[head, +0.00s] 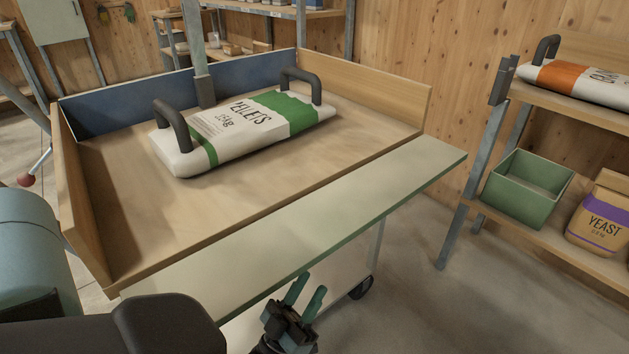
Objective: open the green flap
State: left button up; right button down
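The green flap (330,220) is a long pale green board along the near edge of a wooden tray (130,235). It lies folded outward, roughly level with the tray floor, so this side has no upright wall. I cannot tell whether a finger touches the edge. My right gripper is not in view.
A pellets bag (245,128) with dark handles lies in the tray, near a blue back panel (130,105). A red knob (26,180) sticks out at left. At right, a shelf holds a green bin (525,205) and a yeast bag (600,222). Floor between is clear.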

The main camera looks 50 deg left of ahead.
pick_arm(q)
jog(key=shift+a+b+v, duration=0.25)
jog(key=shift+b+v, duration=0.1)
jog(key=shift+v, duration=0.65)
jog(key=shift+c, duration=0.5)
